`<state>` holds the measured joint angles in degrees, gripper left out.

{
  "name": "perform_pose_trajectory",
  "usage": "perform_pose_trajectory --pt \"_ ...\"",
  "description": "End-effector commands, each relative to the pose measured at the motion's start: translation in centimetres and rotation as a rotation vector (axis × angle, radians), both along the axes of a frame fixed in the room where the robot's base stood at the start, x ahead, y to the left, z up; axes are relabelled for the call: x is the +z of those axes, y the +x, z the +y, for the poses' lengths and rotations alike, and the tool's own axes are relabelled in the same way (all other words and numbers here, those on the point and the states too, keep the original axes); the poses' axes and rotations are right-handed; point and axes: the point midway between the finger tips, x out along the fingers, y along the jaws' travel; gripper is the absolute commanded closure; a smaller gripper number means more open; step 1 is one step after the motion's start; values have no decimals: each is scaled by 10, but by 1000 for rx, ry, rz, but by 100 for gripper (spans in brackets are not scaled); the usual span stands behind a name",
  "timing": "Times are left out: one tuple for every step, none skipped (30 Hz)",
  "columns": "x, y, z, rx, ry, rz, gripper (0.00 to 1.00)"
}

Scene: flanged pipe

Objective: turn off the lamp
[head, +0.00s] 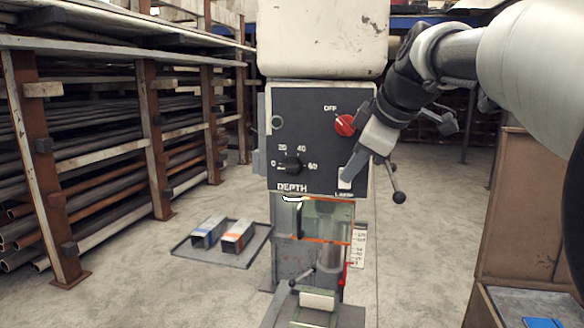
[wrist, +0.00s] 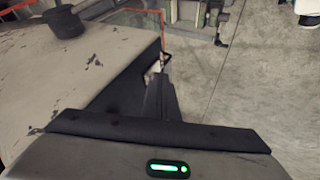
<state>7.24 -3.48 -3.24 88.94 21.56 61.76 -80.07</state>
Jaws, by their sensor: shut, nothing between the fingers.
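The lamp switch (head: 345,184) is a small pale part at the lower right of the dark control panel (head: 305,140), just above a partly covered label that seems to read LAMP. My gripper (head: 346,178) is shut and empty, with its fingertips at the switch in the head view. They partly cover it, and I cannot tell whether they touch it. In the wrist view my gripper (wrist: 158,75) reaches past the edge of the machine's worn pale housing (wrist: 80,65). The switch's position and the lamp's light are too unclear to tell.
A red OFF knob (head: 345,125) and a black depth dial (head: 292,163) are on the panel. A lever with a black ball (head: 398,197) sticks out at the right. An orange-edged clear guard (head: 328,220) hangs below. A tray (head: 205,258) with two square tubes is at left.

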Motion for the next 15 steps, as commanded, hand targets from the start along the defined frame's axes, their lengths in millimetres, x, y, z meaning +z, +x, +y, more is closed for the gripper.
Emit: perform_pose_trajectory --pt "0 0 0 0 0 0 100" --pt "0 0 0 0 0 0 100" --pt "0 0 0 0 0 0 100" --pt "0 0 0 0 0 0 100" --pt "0 0 0 0 0 0 100" --pt "0 0 0 0 0 0 100" --pt "1 0 0 0 1 1 100" --pt "2 1 0 0 2 4 100" --pt "4 2 -1 0 4 12 100" --pt "6 3 -1 -1 7 21 100" --pt "8 5 -1 0 11 32 100" --pt "10 7 -2 0 16 51 100" --pt "6 7 -2 1 20 59 100" --pt "2 6 -2 0 19 55 100" --pt "2 6 -2 0 18 53 100"
